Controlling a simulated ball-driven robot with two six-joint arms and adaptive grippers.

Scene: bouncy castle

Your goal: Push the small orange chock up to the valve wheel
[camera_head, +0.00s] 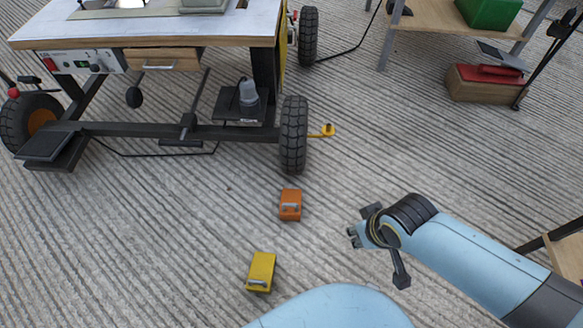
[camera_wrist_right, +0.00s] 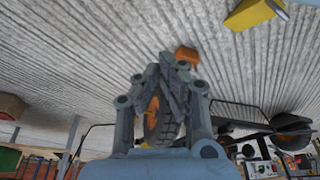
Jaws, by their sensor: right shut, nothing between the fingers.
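The small orange chock (camera_head: 290,205) stands on the ribbed floor, a short gap in front of a black cart wheel (camera_head: 293,135). A yellow fitting (camera_head: 326,131), perhaps a valve, sticks out at the right of that wheel. My right gripper (camera_head: 354,237) is shut and empty, to the right of the chock and a little nearer to me, apart from it. In the right wrist view the gripper's fingers (camera_wrist_right: 168,75) partly cover the orange chock (camera_wrist_right: 187,54) and a wheel (camera_wrist_right: 157,125). My left gripper is not in view.
A yellow chock (camera_head: 261,271) lies nearer to me, left of my right arm. The cart (camera_head: 150,43) has another wheel (camera_head: 33,118) at left. A wooden box (camera_head: 485,88) and a shelf stand at back right. The floor around the orange chock is clear.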

